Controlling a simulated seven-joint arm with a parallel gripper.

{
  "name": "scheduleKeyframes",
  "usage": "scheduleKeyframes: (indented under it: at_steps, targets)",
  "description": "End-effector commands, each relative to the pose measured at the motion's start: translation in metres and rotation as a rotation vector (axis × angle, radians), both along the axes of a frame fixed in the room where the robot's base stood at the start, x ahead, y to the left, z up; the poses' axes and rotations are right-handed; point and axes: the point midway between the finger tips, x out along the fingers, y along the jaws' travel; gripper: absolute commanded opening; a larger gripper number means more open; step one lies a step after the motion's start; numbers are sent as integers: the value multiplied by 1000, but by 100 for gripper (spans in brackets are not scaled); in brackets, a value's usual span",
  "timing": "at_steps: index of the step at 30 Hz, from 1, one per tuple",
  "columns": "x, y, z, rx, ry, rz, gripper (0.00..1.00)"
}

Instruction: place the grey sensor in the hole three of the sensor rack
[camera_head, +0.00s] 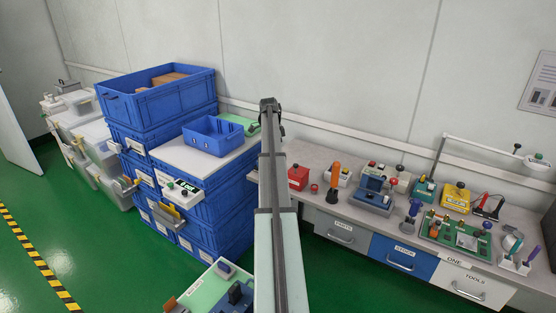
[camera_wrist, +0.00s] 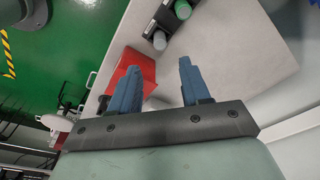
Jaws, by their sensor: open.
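My gripper (camera_wrist: 160,64) is open and empty, with two blue fingers apart above a pale surface. In the head view its end (camera_head: 269,104) is raised near the back wall, left of the bench's tools. In the wrist view a dark block (camera_wrist: 152,22) at the top holds a grey cylinder (camera_wrist: 160,39) and a green cylinder (camera_wrist: 183,9). The grey cylinder may be the grey sensor; it lies beyond the fingertips. A blue-grey block (camera_head: 374,194) on the bench may be the sensor rack. I cannot make out its holes or their numbers.
A red box (camera_wrist: 135,68) sits partly behind the left finger. In the head view, several tools crowd the bench (camera_head: 325,158). Blue crates (camera_head: 205,228) stand left of my arm, with a small blue bin (camera_head: 212,139) on top.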

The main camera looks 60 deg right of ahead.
Motion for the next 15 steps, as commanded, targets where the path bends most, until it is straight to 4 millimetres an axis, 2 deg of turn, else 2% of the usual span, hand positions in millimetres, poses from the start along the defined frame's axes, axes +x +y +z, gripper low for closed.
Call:
scheduleKeyframes:
  at_steps: [3, 6, 15]
  targets:
    - [2, 1, 16, 0, 0, 0, 47]
    - [3, 2, 23, 0, 0, 0, 47]
    - [3, 4, 27, 1, 1, 1, 47]
